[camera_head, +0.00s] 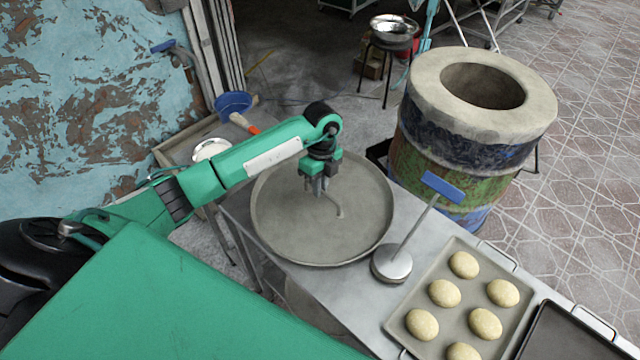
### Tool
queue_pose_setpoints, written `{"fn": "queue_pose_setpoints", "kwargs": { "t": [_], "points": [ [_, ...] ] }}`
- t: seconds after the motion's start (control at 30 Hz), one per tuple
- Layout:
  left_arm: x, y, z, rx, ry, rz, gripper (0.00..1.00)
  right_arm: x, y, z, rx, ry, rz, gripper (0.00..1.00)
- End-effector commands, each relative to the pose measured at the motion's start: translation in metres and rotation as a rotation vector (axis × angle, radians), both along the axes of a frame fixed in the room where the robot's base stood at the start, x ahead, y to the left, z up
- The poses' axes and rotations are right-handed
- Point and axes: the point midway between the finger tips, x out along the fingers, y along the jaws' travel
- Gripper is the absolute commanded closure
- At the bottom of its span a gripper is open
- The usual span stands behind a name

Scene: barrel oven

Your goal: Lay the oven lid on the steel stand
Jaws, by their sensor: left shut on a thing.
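The oven lid (285,235) is a wide, round grey disc with a raised rim and a curved handle on its top. It is over the left end of the steel stand (345,294), a grey table-like surface. I cannot tell whether its underside touches the stand. My left gripper (319,190) points down over the lid's middle and is shut on the lid's handle. The jaws partly hide the grip. The barrel oven (418,165) stands behind at the right, with its round top opening uncovered. My right gripper is not in view.
A round-based tool with a blue grip (443,187) stands just right of the lid. A tray (408,305) of several dough balls and a dark tray (565,335) lie further right.

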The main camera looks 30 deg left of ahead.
Motion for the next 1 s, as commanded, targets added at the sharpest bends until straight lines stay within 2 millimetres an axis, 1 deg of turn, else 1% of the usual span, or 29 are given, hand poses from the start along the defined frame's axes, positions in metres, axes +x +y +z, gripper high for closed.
{"fn": "queue_pose_setpoints", "kwargs": {
  "t": [0.13,0.27,0.3,0.37,0.4,0.63,0.77,0.87,1.0],
  "points": [
    [0.001,0.0,0.001,0.0,-0.002,0.0,1.0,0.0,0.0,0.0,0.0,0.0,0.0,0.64],
    [0.001,0.0,-0.002,0.0,-0.001,0.0,1.0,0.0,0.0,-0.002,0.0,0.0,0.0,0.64],
    [0.0,0.0,-0.002,0.0,0.0,0.0,0.82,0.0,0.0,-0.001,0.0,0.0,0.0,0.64],
    [0.0,0.0,-0.002,0.0,0.0,0.0,0.7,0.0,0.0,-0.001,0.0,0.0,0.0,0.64],
    [0.0,0.0,-0.002,0.0,0.0,0.0,0.68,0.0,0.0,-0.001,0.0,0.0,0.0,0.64],
    [0.0,0.0,-0.002,0.0,0.0,0.0,0.68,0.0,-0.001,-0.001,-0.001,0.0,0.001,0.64],
    [0.001,0.001,0.004,0.001,-0.001,0.0,0.68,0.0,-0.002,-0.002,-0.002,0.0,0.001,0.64],
    [0.004,0.002,0.017,0.0,-0.003,-0.001,0.68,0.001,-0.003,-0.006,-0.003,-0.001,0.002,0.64],
    [0.009,0.004,0.047,0.002,-0.005,0.0,0.68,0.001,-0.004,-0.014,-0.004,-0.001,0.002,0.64]
  ]
}}
